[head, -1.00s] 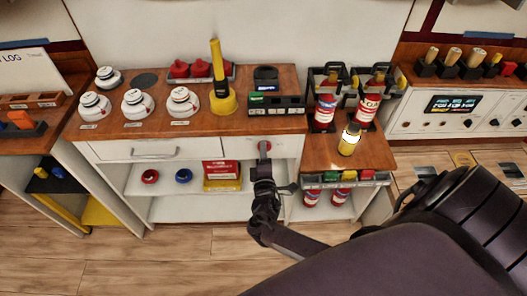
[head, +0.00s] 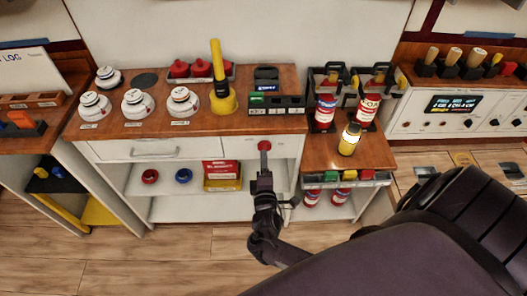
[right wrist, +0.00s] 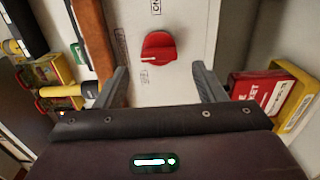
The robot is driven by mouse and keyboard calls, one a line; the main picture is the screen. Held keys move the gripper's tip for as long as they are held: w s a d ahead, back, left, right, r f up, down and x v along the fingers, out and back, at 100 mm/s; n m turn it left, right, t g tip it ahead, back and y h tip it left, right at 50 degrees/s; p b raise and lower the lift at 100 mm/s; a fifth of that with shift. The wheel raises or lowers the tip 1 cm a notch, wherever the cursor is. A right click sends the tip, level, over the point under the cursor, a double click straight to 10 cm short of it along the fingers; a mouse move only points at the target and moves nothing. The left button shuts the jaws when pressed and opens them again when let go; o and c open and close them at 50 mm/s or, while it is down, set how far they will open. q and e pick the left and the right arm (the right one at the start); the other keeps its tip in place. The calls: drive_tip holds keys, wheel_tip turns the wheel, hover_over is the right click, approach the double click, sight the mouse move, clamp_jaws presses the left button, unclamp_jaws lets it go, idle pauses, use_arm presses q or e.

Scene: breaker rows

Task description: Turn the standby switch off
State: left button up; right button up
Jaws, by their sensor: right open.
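The standby switch is a red rotary knob (right wrist: 158,47) on the white cabinet front; in the head view it is a small red spot (head: 264,146) right of the drawer. A white mark shows on its left side in the right wrist view. Small labels sit around it, too small and turned to read surely. My right gripper (right wrist: 162,84) is open and empty, its two fingers on either side below the knob, apart from it. In the head view the gripper (head: 264,172) is just in front of and below the knob. My left gripper is not in view.
A drawer with a handle (head: 155,153) is left of the knob. A red and yellow box (head: 222,176) stands on the shelf below.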

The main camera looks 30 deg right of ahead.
drive_tip(key=v, duration=0.3)
drive_tip(key=shift+s, duration=0.1)
idle(0.4)
drive_tip(key=s+a+f+m+g+y, duration=0.1)
drive_tip(key=s+f+g+y, duration=0.1)
drive_tip(key=s+f, duration=0.45)
drive_tip(key=s+f+m+g+y, duration=0.2)
drive_tip(key=s+f+g, duration=0.1)
drive_tip(key=f, duration=0.7)
drive_tip(key=s+a+f+m+g+y, duration=0.1)
drive_tip(key=s+f+g+y, duration=0.1)
drive_tip(key=s+f, duration=0.5)
drive_tip(key=s+a+f+m+g+y, duration=0.1)
drive_tip(key=s+f+m+g, duration=0.1)
drive_tip(key=s+f, duration=0.4)
drive_tip(key=s+a+f+m+g+y, duration=0.2)
drive_tip(key=s+f+g, duration=0.3)
drive_tip(key=s, duration=0.9)
drive_tip(key=shift+s+a+f+m+y, duration=0.25)
drive_tip(key=shift+a+f+m+y, duration=0.1)
drive_tip(key=shift+m, duration=0.35)
drive_tip(key=shift+c, duration=0.3)
